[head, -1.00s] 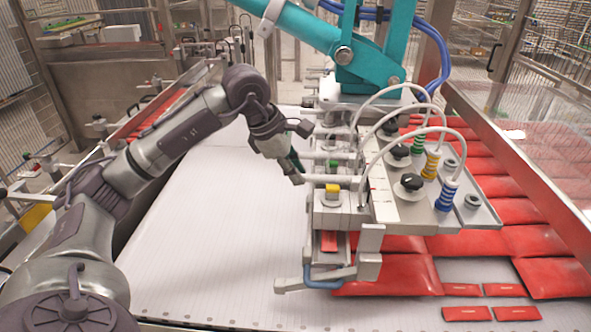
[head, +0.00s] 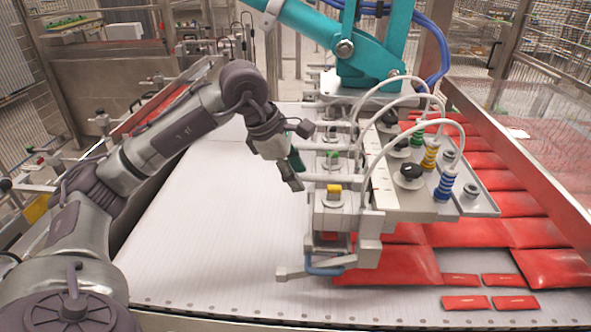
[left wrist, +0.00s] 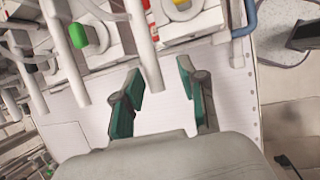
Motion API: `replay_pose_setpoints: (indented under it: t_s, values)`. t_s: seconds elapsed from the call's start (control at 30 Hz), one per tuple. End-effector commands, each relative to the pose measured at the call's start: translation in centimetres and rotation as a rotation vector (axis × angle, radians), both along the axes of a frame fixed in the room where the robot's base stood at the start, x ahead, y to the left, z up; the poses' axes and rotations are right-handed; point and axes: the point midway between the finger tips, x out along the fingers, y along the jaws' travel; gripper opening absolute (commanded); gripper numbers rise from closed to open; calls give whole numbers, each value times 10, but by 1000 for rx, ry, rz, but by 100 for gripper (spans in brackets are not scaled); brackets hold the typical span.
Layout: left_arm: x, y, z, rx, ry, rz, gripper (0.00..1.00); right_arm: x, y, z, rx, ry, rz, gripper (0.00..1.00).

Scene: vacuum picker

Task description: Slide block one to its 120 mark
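Several pale sliding blocks sit in a row on the vacuum picker. The nearest block (head: 332,215) carries a yellow button (head: 334,190), and one behind it carries a green button (head: 333,157). I cannot read which is block one. A pale scale bar (head: 378,185) runs beside them; its marks are too small to read. My left gripper (head: 297,170) is just left of the blocks. In the left wrist view its green-padded fingers (left wrist: 158,95) are apart, with a white rod (left wrist: 143,50) reaching toward the gap. Nothing is visibly gripped. My right gripper is not in view.
A teal arm (head: 372,62) carries the picker above the white belt (head: 200,220). White hoses (head: 400,100) arch over its right side. Red packets (head: 400,265) lie beneath and to the right. The belt left of the picker is clear.

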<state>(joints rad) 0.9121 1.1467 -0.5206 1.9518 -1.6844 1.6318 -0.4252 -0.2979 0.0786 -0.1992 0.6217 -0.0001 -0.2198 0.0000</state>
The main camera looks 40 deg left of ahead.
Motion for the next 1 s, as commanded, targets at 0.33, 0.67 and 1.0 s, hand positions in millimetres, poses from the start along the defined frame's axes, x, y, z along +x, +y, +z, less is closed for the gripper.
replay_pose_setpoints:
  t_s: [0.33,0.67,1.0]
  values:
    - [0,3,7,1,-6,4,43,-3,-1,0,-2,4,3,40]
    - [-22,16,63,0,-10,4,43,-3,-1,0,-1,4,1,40]
    - [-40,27,107,0,-6,3,43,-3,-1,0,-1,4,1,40]
